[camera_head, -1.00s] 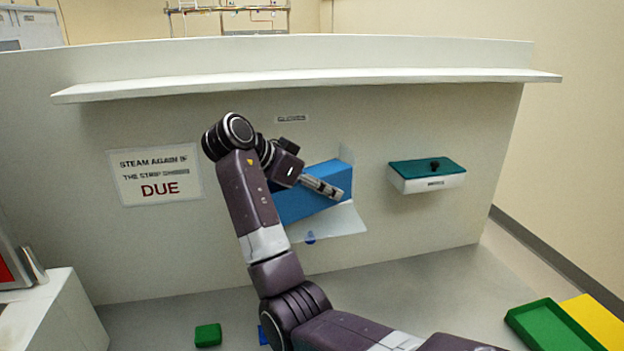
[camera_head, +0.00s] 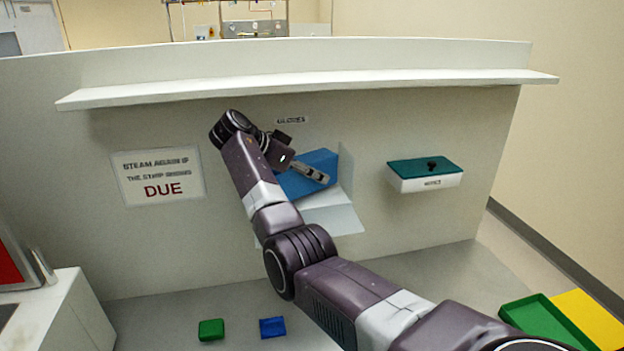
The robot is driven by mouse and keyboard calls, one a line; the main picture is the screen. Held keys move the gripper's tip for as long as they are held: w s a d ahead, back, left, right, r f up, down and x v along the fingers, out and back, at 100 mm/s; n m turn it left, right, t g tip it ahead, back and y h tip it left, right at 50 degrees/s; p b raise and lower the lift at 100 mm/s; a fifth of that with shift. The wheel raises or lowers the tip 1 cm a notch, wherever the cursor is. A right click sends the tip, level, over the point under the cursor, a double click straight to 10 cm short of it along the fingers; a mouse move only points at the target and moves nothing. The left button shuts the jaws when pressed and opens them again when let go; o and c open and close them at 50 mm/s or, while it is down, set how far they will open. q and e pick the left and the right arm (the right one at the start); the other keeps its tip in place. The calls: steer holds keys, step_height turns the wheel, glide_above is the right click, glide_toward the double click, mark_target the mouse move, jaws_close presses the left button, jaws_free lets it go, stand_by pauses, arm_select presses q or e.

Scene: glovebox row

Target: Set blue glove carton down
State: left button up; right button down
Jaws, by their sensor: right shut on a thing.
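The blue glove carton (camera_head: 322,159) is in front of the partition wall, at the small white wall holder (camera_head: 335,220). My right gripper (camera_head: 313,173) is shut on the carton, with its fingers across the face toward me. My wrist and forearm hide the carton's left part. A pale bare part of the holder shows below and in front of the carton. I cannot tell whether the carton's underside touches the holder. My left gripper is not in view.
A white box with a teal lid (camera_head: 425,166) is on the wall to the right. A ledge (camera_head: 310,88) runs above. A green block (camera_head: 211,329) and a blue block (camera_head: 272,327) lie below, with green (camera_head: 545,320) and yellow (camera_head: 590,315) trays at lower right.

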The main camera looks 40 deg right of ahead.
step_height(320, 180, down, 2)
steer(key=shift+f+p, duration=0.1)
steer(key=shift+p, duration=0.5)
steer(key=shift+f, duration=0.2)
steer(key=c, duration=1.5)
jaws_free()
steer(key=shift+f, duration=0.15)
steer(key=shift+c, duration=0.2)
steer(key=o, duration=0.4)
steer(key=shift+o, duration=0.2)
steer(key=b+v, duration=0.4)
steer(key=v, duration=0.7)
steer(key=shift+a+r, duration=0.4)
steer(key=shift+r, duration=0.1)
